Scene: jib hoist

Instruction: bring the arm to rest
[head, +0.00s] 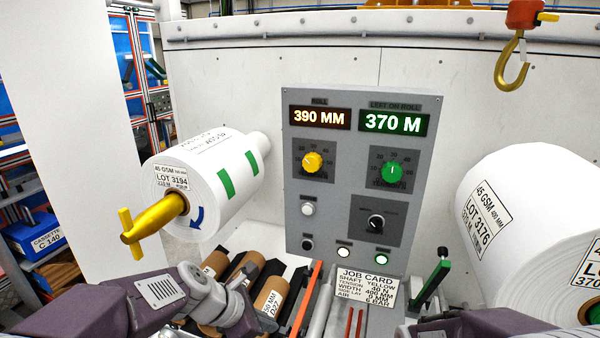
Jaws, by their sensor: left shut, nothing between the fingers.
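My left arm (150,294) comes in from the lower left, low in front of the panel. Its grey wrist and gripper (238,302) are over the area of the brown cores, apart from the white roll above. The left gripper is shut and holds nothing. My right arm (490,324) shows only as a purple-grey link and a grey joint at the bottom edge. The right gripper is hidden below the picture.
A white roll (222,170) with a yellow shaft (150,221) juts out at the left. A larger roll (535,215) stands at the right. The control panel (335,218), job card (365,284), green-handled lever (434,284) and brown cores (270,296) are between. A hook (512,65) hangs upper right.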

